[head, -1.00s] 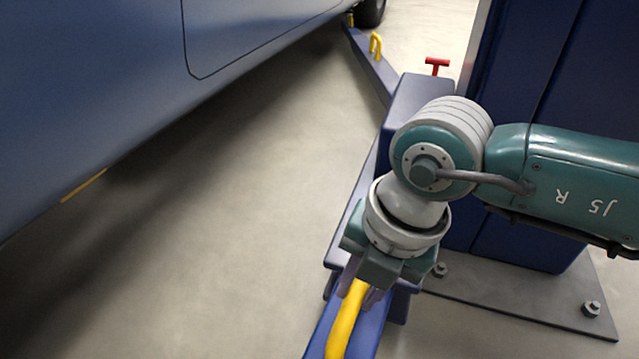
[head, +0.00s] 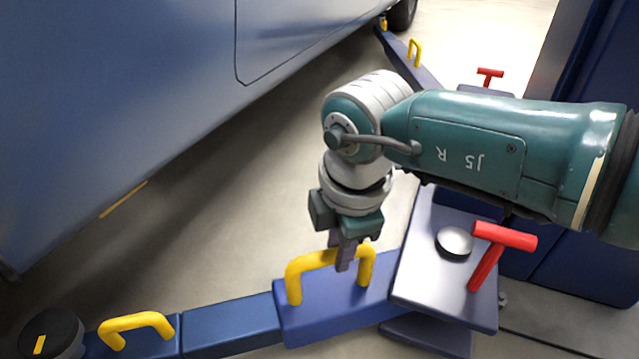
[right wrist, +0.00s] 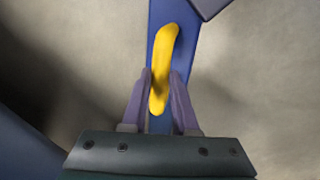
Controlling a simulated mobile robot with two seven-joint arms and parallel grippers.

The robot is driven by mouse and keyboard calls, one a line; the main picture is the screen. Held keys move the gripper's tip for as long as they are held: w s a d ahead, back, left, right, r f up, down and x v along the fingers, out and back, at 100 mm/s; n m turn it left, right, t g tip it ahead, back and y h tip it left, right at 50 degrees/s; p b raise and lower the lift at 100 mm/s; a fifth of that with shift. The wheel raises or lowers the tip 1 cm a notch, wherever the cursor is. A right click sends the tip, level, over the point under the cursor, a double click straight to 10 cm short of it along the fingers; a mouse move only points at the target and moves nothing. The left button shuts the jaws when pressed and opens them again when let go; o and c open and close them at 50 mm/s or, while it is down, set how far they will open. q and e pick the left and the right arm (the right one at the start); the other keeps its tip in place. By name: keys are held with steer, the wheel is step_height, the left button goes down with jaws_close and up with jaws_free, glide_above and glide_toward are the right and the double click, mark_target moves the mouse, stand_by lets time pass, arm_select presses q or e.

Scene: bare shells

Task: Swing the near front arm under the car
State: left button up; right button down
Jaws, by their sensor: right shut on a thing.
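The near front arm (head: 232,325) is a blue beam running from the lift post's bracket at the right toward the lower left. It carries two yellow handles. My right gripper (head: 345,262) is shut on the inner yellow handle (head: 294,275), near its right side. The right wrist view also shows that handle (right wrist: 163,60) between the two fingers (right wrist: 158,100). The outer yellow handle (head: 136,322) is free. A round dark pad (head: 47,335) sits at the arm's outer end, at the lower left. The blue-grey car (head: 120,90) hangs above, at the left. My left gripper is not seen.
A red T-handle (head: 500,245) stands on the bracket (head: 415,265) beside a round metal pin. The blue post (head: 590,70) rises at the right. The far arm (head: 410,65) lies toward the back near a wheel (head: 403,14). The floor (head: 220,235) under the car is clear.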

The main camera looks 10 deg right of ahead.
arm_select(q)
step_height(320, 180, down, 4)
steer(key=b, duration=0.2)
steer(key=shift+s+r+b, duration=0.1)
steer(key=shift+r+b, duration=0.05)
steer(key=shift+b, duration=0.25)
arm_select(e)
steer(key=w, duration=0.1)
steer(key=w+m, duration=0.1)
steer(key=w, duration=0.1)
steer(key=shift+w+a+r+m, duration=0.15)
steer(key=shift+a+r+m, duration=0.1)
steer(key=shift+m, duration=0.15)
steer(key=c, duration=1.1)
jaws_free()
steer(key=o, duration=0.4)
steer(key=shift+d, duration=0.15)
steer(key=shift+f, duration=0.1)
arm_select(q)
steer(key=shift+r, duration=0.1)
